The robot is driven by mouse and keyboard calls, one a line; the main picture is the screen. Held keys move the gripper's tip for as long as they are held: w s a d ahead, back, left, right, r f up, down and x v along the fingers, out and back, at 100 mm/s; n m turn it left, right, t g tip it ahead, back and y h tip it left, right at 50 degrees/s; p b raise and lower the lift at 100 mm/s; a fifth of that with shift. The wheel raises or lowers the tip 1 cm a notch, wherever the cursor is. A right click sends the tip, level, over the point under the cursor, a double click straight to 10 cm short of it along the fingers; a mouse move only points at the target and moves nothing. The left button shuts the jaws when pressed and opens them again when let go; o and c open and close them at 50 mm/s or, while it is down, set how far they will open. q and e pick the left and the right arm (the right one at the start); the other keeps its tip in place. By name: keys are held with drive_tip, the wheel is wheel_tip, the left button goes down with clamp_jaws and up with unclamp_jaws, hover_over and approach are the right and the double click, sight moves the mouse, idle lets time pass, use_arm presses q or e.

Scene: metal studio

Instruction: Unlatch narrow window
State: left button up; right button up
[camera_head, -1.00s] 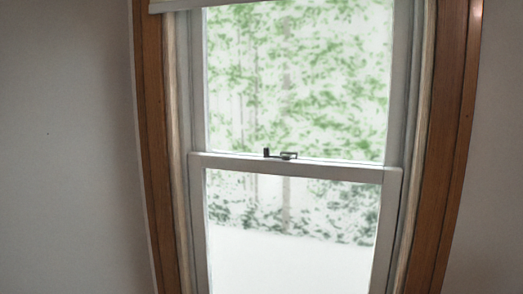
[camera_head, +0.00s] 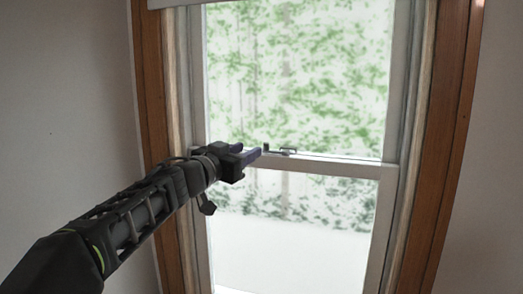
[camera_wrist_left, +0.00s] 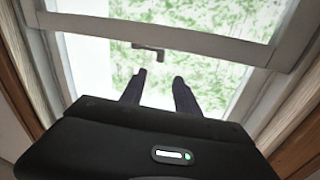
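The narrow window (camera_head: 330,168) has two sashes that meet at a white middle rail, inside a wooden frame. A small dark latch (camera_head: 287,150) sits on top of that rail near its middle; it also shows in the left wrist view (camera_wrist_left: 149,51). My left gripper (camera_head: 256,156) reaches in from the left, its fingertips just left of the latch in the head view. In the left wrist view the two fingers (camera_wrist_left: 157,86) are apart with nothing between them, and the latch lies beyond their tips. My right gripper is in neither view.
Wooden trim (camera_head: 151,90) stands at the left of the window, with matching trim (camera_head: 452,150) at the right. Plain walls flank it. A white blind edge (camera_head: 170,4) hangs at the top. The space right of my left gripper is clear.

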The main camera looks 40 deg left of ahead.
sight(264, 145)
use_arm(q)
drive_tip(key=shift+w+f+n, duration=0.15)
drive_tip(key=shift+f+n, duration=0.1)
drive_tip(key=shift+n, duration=0.15)
drive_tip(key=shift+w, duration=0.15)
drive_tip(key=w, duration=0.5)
drive_tip(key=w+a, duration=0.1)
drive_tip(key=w, duration=0.1)
drive_tip(key=shift+w, duration=0.35)
drive_tip(key=shift+c, duration=0.5)
clamp_jaws()
